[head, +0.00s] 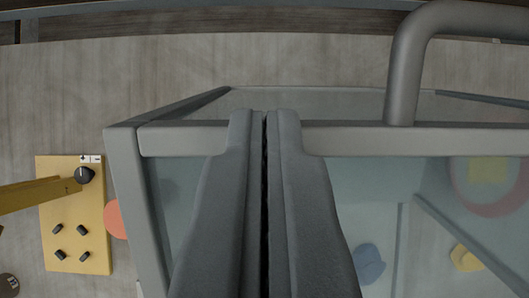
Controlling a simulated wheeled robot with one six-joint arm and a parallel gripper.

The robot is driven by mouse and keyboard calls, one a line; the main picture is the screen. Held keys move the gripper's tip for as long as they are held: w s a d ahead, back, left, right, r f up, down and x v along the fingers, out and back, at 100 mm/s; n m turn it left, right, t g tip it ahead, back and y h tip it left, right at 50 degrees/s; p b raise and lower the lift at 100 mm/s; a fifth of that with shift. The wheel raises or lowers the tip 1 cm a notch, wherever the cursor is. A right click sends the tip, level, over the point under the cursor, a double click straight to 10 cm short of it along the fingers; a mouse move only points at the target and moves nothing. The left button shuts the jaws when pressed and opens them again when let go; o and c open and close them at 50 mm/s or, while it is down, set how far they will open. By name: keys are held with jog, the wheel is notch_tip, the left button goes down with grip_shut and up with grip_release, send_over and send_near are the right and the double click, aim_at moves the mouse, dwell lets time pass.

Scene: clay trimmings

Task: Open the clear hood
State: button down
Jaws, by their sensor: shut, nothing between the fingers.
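The clear hood (225,138) is a box of see-through panels in a grey frame, filling the middle and right of the head view. A thick grey bar handle (404,75) rises from its frame at the upper right and bends off to the right. My gripper (265,115) is shut and empty. Its fingertips overlap the hood's front frame bar in the picture, left of the handle and apart from it. I cannot tell whether they touch the frame. The fingers hide part of the hood's middle.
Through the panels I see a blue lump (368,263), a yellow lump (465,258) and a red ring with a yellow centre (489,172). Left of the hood lies a yellow panel (62,235) with a black knob and several dark pegs. A red disc (116,219) sits between them.

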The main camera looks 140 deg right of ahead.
jog(key=shift+s+d+r, duration=0.15)
jog(key=shift+s+d, duration=0.45)
jog(key=shift+s, duration=0.1)
jog(key=v, duration=1.7)
jog(key=shift+s+d, duration=0.3)
jog(key=shift+s, duration=0.05)
jog(key=s+d+f+m+t+h, duration=0.1)
jog(key=s+d+f+m+t, duration=0.15)
jog(key=d+f, duration=0.4)
jog(key=s+d+f+m+t, duration=0.1)
jog(key=d+f+m+t, duration=0.2)
jog(key=d, duration=0.6)
jog(key=s+d+f+m+t+h, duration=0.1)
jog(key=s+d+f+t, duration=0.2)
jog(key=s+d+f, duration=0.1)
jog(key=s+d+f+m+t+h, duration=0.1)
jog(key=s+d+f+t+h, duration=0.1)
jog(key=s+d+f, duration=0.3)
notch_tip(320, 180, down, 5)
jog(key=shift+s+d+r+t, duration=0.2)
jog(key=shift+d+t, duration=0.35)
jog(key=shift+d, duration=0.25)
jog(key=shift+w, duration=0.1)
